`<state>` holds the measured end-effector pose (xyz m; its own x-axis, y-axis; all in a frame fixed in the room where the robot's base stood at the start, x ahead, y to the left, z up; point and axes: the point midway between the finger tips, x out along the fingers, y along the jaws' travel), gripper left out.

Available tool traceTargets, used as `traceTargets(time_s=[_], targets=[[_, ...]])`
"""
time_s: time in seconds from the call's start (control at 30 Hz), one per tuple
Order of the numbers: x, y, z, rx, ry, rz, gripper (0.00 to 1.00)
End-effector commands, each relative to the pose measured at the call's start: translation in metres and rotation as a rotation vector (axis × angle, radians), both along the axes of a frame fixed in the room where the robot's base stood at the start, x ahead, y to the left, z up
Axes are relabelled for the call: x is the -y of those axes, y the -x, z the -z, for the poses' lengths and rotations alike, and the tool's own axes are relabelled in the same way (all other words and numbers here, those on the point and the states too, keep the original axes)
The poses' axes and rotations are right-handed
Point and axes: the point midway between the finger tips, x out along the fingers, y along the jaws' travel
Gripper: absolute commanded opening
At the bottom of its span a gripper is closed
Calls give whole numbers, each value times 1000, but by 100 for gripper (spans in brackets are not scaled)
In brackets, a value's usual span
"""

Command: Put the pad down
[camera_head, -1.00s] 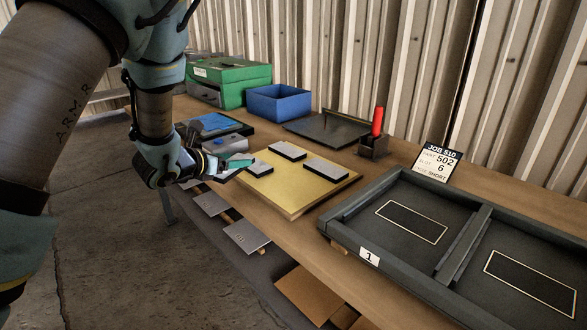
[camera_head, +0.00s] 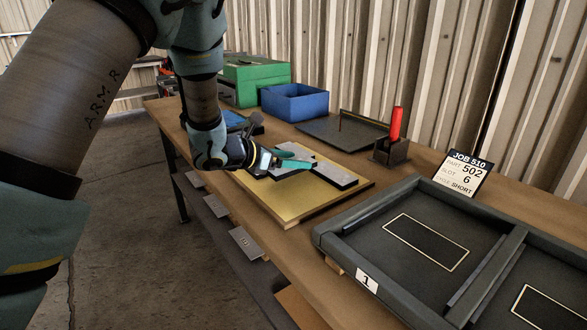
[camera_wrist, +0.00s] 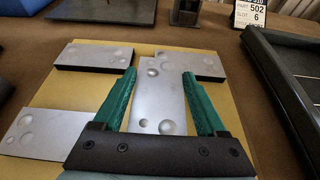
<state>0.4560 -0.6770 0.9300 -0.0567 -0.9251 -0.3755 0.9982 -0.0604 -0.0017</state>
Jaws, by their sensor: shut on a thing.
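My gripper (camera_head: 292,163) is over the yellow board (camera_head: 300,207). In the wrist view its green fingers (camera_wrist: 160,92) stand on either side of a grey pad (camera_wrist: 147,100) with round dimples and are shut on it. The held pad overlaps the back-right pad (camera_wrist: 192,66) in the picture; I cannot tell whether they touch. Two more pads lie on the board, one at the back left (camera_wrist: 92,55) and one at the front left (camera_wrist: 35,132). In the head view one dark-sided pad (camera_head: 336,174) shows right of the fingers; my gripper hides part of the board.
A dark tray (camera_head: 340,245) labelled 1, with outlined rectangles, lies at the right. Behind are a job card (camera_head: 462,173), a red-handled tool in a holder (camera_head: 394,135), a dark plate (camera_head: 340,134), a blue bin (camera_head: 294,104) and a green box (camera_head: 255,84).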

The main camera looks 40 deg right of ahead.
Motion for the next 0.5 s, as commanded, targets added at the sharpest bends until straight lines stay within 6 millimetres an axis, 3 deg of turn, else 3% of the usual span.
traceTargets(time_s=[0.2,0.5], targets=[[0,0,27,-2,-1,-1,9],[0,0,30,0,0,-1,9]])
